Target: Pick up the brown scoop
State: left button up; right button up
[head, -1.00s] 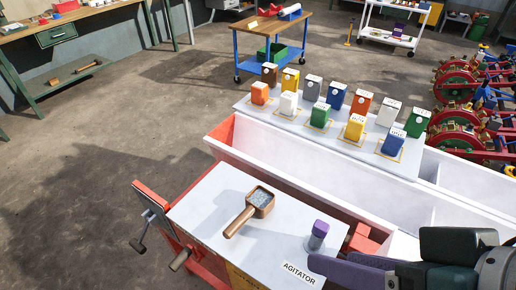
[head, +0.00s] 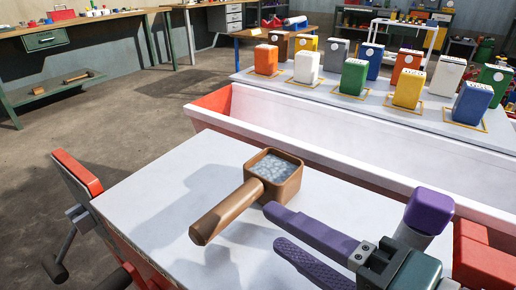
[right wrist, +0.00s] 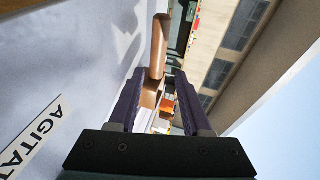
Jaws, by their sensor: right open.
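The brown scoop (head: 228,209) lies on the white tabletop (head: 150,190). Its square cup holds grey grainy material and its round handle points to the lower left. My right gripper (head: 279,232) is open and empty, its two purple fingers reaching left toward the scoop, just right of the handle and below the cup, apart from it. In the right wrist view the gripper (right wrist: 155,85) is open, with the scoop's handle (right wrist: 159,45) beyond the fingertips and its cup partly hidden by the fingers. My left gripper is not in view.
A purple-topped cylinder (head: 428,212) stands at the right, close behind my right gripper. A long white trough (head: 330,140) runs behind the tabletop. Several coloured canisters stand on a white surface beyond it. A red-edged clamp (head: 78,172) is at the left edge.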

aim_at(245, 205)
jog(key=shift+w+f, duration=0.4)
jog(key=shift+f, duration=0.05)
jog(key=b+x, duration=0.1)
jog(key=x, duration=0.3)
jog(key=shift+a, duration=0.15)
jog(key=b+x, duration=0.1)
jog(key=x, duration=0.4)
jog(key=shift+w+r, duration=0.15)
jog(key=shift+w, duration=0.05)
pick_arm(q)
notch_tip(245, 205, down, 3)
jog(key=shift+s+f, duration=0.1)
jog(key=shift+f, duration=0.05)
pick_arm(e)
grip_shut()
jog(key=shift+r, duration=0.1)
